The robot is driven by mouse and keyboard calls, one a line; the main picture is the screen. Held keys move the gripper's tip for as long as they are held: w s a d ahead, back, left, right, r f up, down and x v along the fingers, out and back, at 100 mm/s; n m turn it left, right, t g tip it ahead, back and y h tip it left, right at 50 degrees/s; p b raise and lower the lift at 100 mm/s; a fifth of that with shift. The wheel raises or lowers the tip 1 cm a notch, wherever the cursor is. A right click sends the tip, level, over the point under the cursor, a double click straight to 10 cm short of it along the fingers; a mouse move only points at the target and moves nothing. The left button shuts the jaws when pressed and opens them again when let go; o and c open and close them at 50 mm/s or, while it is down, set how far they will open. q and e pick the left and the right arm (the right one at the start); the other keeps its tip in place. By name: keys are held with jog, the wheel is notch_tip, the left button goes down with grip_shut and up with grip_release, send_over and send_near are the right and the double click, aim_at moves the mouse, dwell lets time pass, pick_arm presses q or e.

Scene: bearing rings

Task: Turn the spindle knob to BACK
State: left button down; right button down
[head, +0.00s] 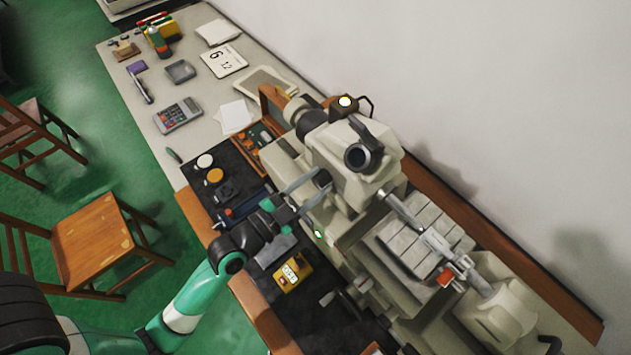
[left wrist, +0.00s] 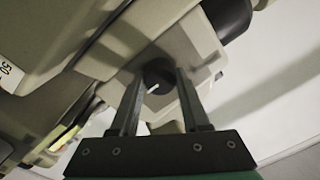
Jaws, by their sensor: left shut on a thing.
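The spindle knob (left wrist: 157,72) is a dark round knob with a white pointer mark on a pale face of the lathe's headstock. In the left wrist view the mark points down and slightly left. My left gripper (left wrist: 160,80) has one finger on each side of the knob and is shut on it. Any labels around the knob are not readable. My right gripper is not in view.
The beige lathe (head: 415,235) stands against the white wall. A yellow device (head: 292,272) lies on the dark mat below my left forearm. A tray of tools (head: 258,142), a calculator (head: 178,115) and papers are farther back. A wooden chair (head: 95,240) stands at left.

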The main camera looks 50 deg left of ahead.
pick_arm(q)
jog(key=shift+n, duration=0.4)
jog(key=n+p, duration=0.1)
jog(key=n, duration=0.2)
jog(key=shift+r+n, duration=0.1)
jog(key=shift+n, duration=0.2)
jog(key=n+p, duration=0.1)
jog(key=n, duration=0.3)
jog(key=shift+a, duration=0.1)
jog(key=n+p, duration=0.1)
jog(key=n, duration=0.3)
jog(key=shift+n+h, duration=0.3)
jog(key=shift+n, duration=0.1)
jog(key=shift+n+p, duration=0.35)
jog(key=shift+n, duration=1.75)
jog(key=shift+c, duration=1.9)
grip_release()
